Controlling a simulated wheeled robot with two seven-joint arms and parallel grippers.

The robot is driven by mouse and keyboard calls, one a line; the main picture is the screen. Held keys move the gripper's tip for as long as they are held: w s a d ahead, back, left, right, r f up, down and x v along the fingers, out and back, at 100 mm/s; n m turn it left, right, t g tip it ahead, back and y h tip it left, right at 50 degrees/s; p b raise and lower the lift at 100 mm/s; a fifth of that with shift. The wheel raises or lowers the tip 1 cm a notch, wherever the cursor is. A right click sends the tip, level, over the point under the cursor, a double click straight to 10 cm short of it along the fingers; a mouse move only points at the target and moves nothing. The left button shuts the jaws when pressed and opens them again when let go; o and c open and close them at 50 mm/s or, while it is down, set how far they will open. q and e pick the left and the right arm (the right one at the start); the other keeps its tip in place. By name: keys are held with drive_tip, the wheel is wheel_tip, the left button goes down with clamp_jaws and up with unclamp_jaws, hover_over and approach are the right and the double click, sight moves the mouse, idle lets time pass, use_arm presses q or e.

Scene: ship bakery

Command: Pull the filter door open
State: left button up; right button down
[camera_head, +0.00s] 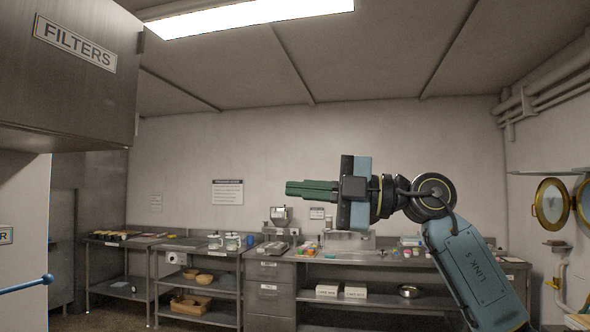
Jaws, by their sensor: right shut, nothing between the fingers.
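A steel wall cabinet (85,90) labelled FILTERS hangs at the upper left. Its front carries the sign and its lower edge is in view; I see no handle on it and cannot tell whether its door is open. My right gripper (290,188) is in mid-air near the picture's middle, pointing left, with its green fingers together and nothing between them. It is to the right of the cabinet and lower, well apart from it. My left gripper is not in view.
Steel workbenches (390,258) with jars, boxes and bowls line the back wall. An open brass porthole (551,204) is at the right. The air between cabinet and gripper is clear.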

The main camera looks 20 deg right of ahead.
drive_tip(key=s+d+r+t+h, duration=0.3)
drive_tip(key=s+r+t+h, duration=0.15)
drive_tip(key=s+r, duration=0.55)
drive_tip(key=w+a+p, duration=0.4)
drive_tip(key=w, duration=0.6)
drive_tip(key=shift+w+a+m, duration=0.2)
drive_tip(key=shift+m, duration=0.2)
drive_tip(key=shift+r+g, duration=0.1)
drive_tip(key=shift+g, duration=0.15)
